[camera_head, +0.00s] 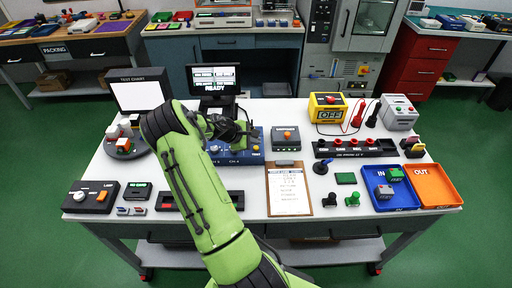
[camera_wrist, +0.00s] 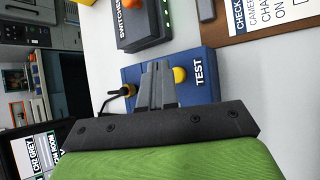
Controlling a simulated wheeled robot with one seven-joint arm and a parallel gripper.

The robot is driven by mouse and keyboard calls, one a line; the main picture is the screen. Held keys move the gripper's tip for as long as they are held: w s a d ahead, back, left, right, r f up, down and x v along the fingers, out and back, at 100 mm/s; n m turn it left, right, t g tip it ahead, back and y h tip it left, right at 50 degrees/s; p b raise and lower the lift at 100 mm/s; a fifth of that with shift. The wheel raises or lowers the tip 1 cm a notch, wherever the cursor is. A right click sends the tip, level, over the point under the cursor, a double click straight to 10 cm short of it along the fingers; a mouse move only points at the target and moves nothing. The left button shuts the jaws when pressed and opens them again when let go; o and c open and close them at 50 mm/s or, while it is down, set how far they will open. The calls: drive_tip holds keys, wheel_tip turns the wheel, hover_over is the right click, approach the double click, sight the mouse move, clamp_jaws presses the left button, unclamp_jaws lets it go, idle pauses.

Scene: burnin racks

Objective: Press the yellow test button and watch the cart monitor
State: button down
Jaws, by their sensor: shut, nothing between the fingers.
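The yellow test button (camera_wrist: 179,75) sits on a blue box (camera_wrist: 203,60) marked TEST in the wrist view. In the head view the blue box (camera_head: 252,160) is partly hidden behind my arm, and the button (camera_head: 256,148) shows small near its right end. My gripper (camera_wrist: 158,66) is shut and empty, its fingertips over the box just left of the button in the wrist view. I cannot tell whether they touch the box. The button is uncovered. The cart monitor (camera_head: 214,78) stands at the back of the table and reads READY; part of its screen (camera_wrist: 35,155) shows in the wrist view.
A dark box with an orange button (camera_head: 286,138) stands right of the blue box. A clipboard (camera_head: 289,188) lies in front. A black cable plug (camera_wrist: 126,90) enters the blue box. A test chart (camera_head: 140,93) stands left. Blue (camera_head: 411,204) and orange trays (camera_head: 447,198) lie right.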

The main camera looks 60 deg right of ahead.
sight(254, 149)
drive_tip(key=shift+f, duration=0.15)
drive_tip(key=shift+f, duration=0.3)
drive_tip(key=shift+f+b, duration=0.5)
drive_tip(key=shift+b, duration=0.05)
idle(0.3)
drive_tip(key=shift+r, duration=0.15)
drive_tip(key=shift+r+p, duration=0.75)
drive_tip(key=shift+r, duration=0.05)
wheel_tip(254, 149, up, 5)
drive_tip(key=p, duration=0.4)
drive_tip(key=shift+r, duration=0.1)
idle(0.6)
